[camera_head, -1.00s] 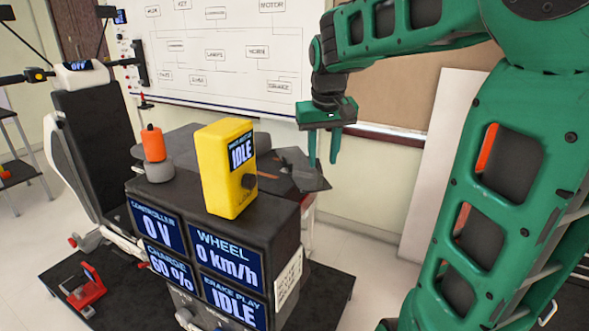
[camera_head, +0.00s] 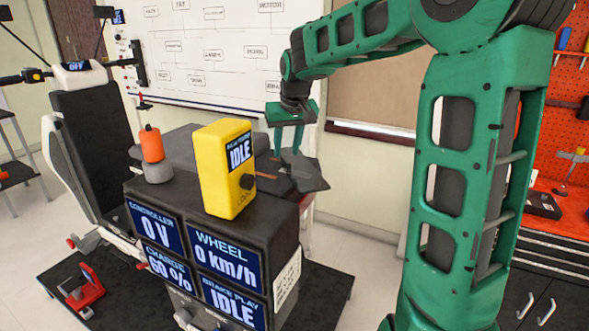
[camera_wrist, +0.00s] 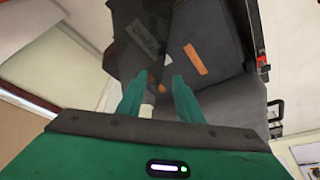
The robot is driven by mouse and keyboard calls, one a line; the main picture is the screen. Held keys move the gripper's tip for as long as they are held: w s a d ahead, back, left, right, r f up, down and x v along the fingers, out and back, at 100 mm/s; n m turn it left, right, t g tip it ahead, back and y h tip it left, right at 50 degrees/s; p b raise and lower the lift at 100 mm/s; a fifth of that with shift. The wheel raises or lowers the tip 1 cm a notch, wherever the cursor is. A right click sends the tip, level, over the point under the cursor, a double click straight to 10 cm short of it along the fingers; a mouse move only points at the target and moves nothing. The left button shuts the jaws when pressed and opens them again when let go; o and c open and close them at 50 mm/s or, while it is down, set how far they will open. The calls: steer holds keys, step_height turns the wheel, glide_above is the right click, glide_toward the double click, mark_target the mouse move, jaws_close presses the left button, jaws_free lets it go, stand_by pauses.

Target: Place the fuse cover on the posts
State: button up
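My gripper (camera_head: 287,148) hangs fingers-down above the back of the rig, behind and right of the yellow meter. In the wrist view, the two green fingers of my gripper (camera_wrist: 160,76) are apart, with nothing clearly held between them. Beyond the fingertips is a dark, angular panel (camera_head: 308,178) at the rig's back right. The wrist view shows a dark surface with a pale label (camera_wrist: 143,36), its text unreadable, beside an orange strip (camera_wrist: 195,57). I cannot tell which piece is the fuse cover, and I cannot make out the posts.
The yellow meter (camera_head: 223,170) reading IDLE stands on the dark display box (camera_head: 160,190). An orange-and-grey cylinder (camera_head: 153,150) stands to its left. A black seat (camera_head: 95,130) is at left, a red clamp (camera_head: 85,287) on the base. A whiteboard (camera_head: 215,55) hangs behind.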

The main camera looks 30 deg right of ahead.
mark_target(285, 159)
steer(key=shift+x, duration=1.75)
steer(key=shift+s, duration=0.1)
jaws_close()
steer(key=shift+r, duration=0.1)
